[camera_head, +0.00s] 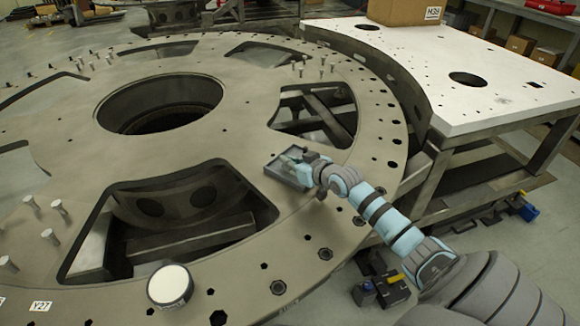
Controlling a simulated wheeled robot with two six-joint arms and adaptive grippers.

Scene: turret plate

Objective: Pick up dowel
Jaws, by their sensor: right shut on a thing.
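My right arm reaches in from the lower right over the large round turret plate (240,100). Several pale dowel-like pins (57,206) stand upright on the plate at the left, and more (323,68) stand near the far right rim. My left gripper is not in view.
A white-topped can (170,286) stands on the near part of the plate. The plate has large openings (160,104) and holes along its rim. A white table (470,75) with a cardboard box (405,10) stands at the right. Dark tools (385,290) lie on the floor below.

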